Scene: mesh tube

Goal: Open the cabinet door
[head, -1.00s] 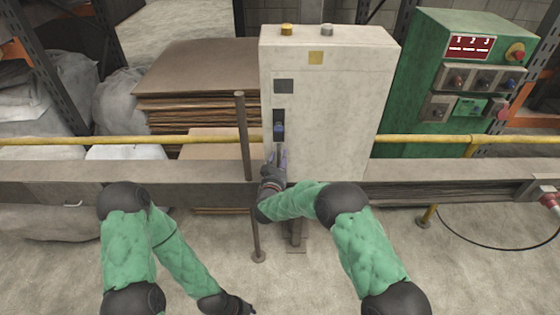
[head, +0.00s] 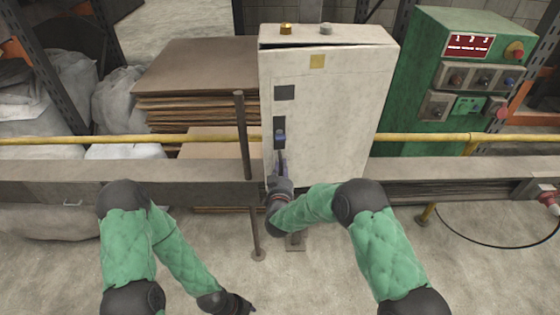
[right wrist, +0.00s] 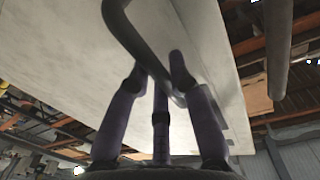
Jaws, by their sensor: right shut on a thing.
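The pale grey cabinet (head: 330,34) stands at the centre of the head view. Its front door (head: 325,110) stands slightly ajar, with a dark gap along its top edge. A black latch with a blue part (head: 279,136) is on the door's left side. My right gripper (head: 281,165) is just below it at the door's lower left. In the right wrist view, my purple fingers (right wrist: 163,95) are closed around a dark curved bar handle (right wrist: 128,35) on the door. My left gripper (head: 240,306) is low in front, away from the cabinet; its fingers are too small to judge.
A yellow rail (head: 100,140) and a long grey beam (head: 120,173) run across the front. A thin dark post (head: 242,130) stands left of the door. A green control box (head: 430,80) is at the right, stacked brown sheets (head: 190,85) at the left.

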